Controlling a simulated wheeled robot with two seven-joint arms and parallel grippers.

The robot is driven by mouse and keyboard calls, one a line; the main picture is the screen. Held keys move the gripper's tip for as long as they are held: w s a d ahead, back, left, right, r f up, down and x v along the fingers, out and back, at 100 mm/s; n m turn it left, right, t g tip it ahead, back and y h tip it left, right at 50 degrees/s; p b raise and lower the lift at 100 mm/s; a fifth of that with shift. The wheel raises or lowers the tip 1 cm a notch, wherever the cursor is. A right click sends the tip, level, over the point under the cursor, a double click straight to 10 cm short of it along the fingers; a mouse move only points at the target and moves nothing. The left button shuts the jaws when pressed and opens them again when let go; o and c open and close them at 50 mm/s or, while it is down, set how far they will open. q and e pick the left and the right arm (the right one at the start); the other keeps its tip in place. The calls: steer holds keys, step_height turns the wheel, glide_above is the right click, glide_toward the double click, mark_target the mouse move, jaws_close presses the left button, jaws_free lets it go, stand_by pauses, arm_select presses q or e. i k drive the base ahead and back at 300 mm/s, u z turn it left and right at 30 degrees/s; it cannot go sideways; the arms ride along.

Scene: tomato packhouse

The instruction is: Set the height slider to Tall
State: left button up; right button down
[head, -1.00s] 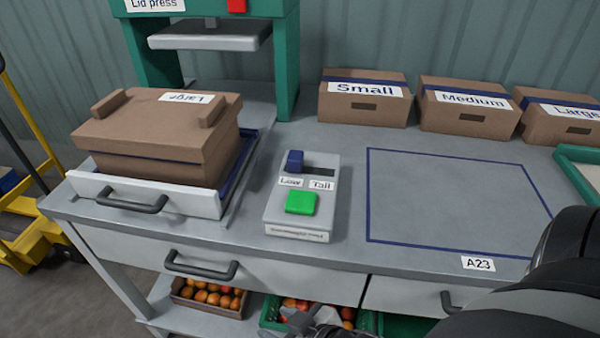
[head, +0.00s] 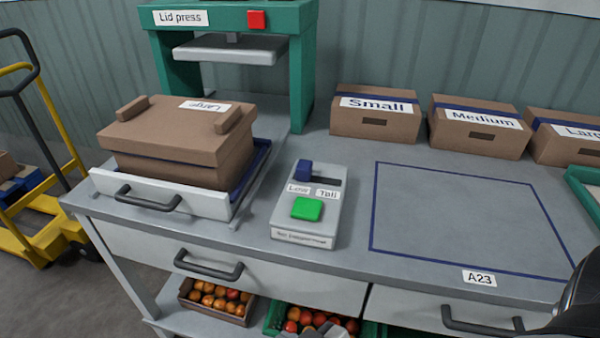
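The height control box (head: 284,226) stands on the bench between the press tray and the blue outlined area. Its blue slider knob (head: 304,171) is at the left end of a dark slot, above the label Low (head: 298,188). The slot runs right, above the label Tall (head: 328,193). A green button (head: 307,208) is below the labels. Part of my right arm shows at the lower right edge. A small grey piece, perhaps my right gripper's tip (head: 326,329), shows at the bottom edge, well below the box; its opening is not visible. My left gripper is out of view.
A lidded box marked Large (head: 180,152) sits on the tray (head: 210,206) before the green lid press (head: 303,90). Boxes marked Small (head: 372,125), Medium (head: 478,146) and Large (head: 566,152) line the back. The outlined area (head: 455,215) is empty. Tomato crates are below the bench.

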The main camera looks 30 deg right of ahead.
mark_target(304, 168)
steer(key=k, duration=0.35)
steer(key=u, duration=1.25)
steer(key=i, duration=0.95)
steer(key=z, duration=1.7)
